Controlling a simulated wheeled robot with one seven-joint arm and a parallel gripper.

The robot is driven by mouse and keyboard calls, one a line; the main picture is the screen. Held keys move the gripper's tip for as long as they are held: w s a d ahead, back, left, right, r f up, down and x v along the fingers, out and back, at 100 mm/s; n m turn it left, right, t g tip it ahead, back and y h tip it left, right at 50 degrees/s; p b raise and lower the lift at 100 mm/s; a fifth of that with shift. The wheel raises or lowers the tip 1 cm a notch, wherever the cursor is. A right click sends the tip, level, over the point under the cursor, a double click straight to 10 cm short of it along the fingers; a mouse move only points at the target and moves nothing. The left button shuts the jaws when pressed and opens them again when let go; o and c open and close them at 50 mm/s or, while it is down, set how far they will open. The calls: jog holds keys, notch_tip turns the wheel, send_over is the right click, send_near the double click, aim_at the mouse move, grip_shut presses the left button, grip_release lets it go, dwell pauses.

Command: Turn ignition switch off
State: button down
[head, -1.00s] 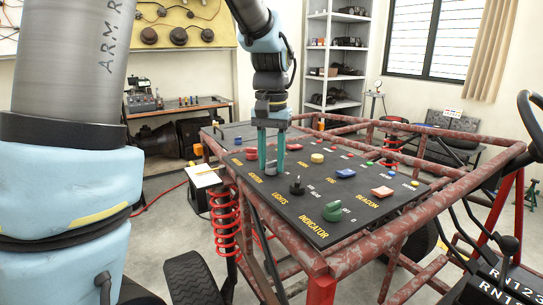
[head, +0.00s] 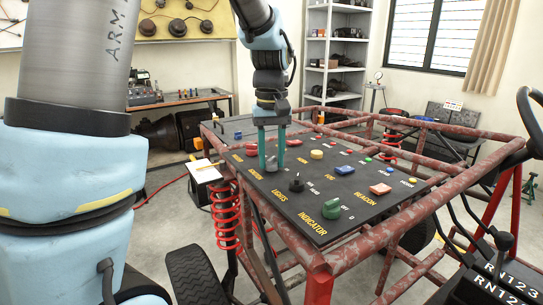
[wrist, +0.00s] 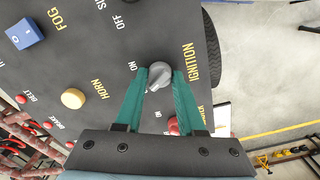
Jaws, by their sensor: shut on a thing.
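The ignition switch (wrist: 160,75) is a grey rotary knob on the black control panel (head: 237,183), beside the yellow IGNITION lettering. My gripper (head: 272,166) points down at the panel with its two teal fingers on either side of the knob. In the wrist view my gripper (wrist: 160,77) is closed on the knob, which sits between the fingertips. An ON label shows just left of the knob.
Nearby on the panel are the yellow horn button (wrist: 73,98), the blue fog switch (wrist: 24,34), the black lights knob (head: 297,183) and the green indicator knob (head: 331,208). Red frame tubes (head: 281,247) surround the panel. A red coil spring (head: 224,218) stands at the left.

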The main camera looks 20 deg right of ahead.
aim_at(271, 159)
jog(key=c, duration=0.5)
grip_release()
jog(key=shift+r, duration=0.1)
notch_tip(271, 159, up, 11)
jog(key=shift+f+b, duration=0.2)
jog(key=shift+b, duration=0.7)
jog(key=shift+t, duration=0.3)
jog(key=a+f, duration=0.2)
jog(key=w+a+f, duration=0.1)
jog(key=a+f, duration=0.2)
jog(key=a, duration=0.1)
jog(key=shift+w+a+f, duration=0.25)
jog(key=shift+w+f, duration=0.15)
jog(key=shift+t, duration=0.6)
jog(key=s+a+f, duration=0.2)
jog(key=a+f, duration=0.2)
jog(key=a, duration=0.1)
jog(key=s+a+f, duration=0.2)
jog(key=a+f, duration=0.3)
jog(key=a, duration=0.1)
jog(key=s+a+f, duration=0.3)
jog(key=a+f, duration=0.2)
jog(key=shift+a+f, duration=0.1)
jog(key=shift+a, duration=0.2)
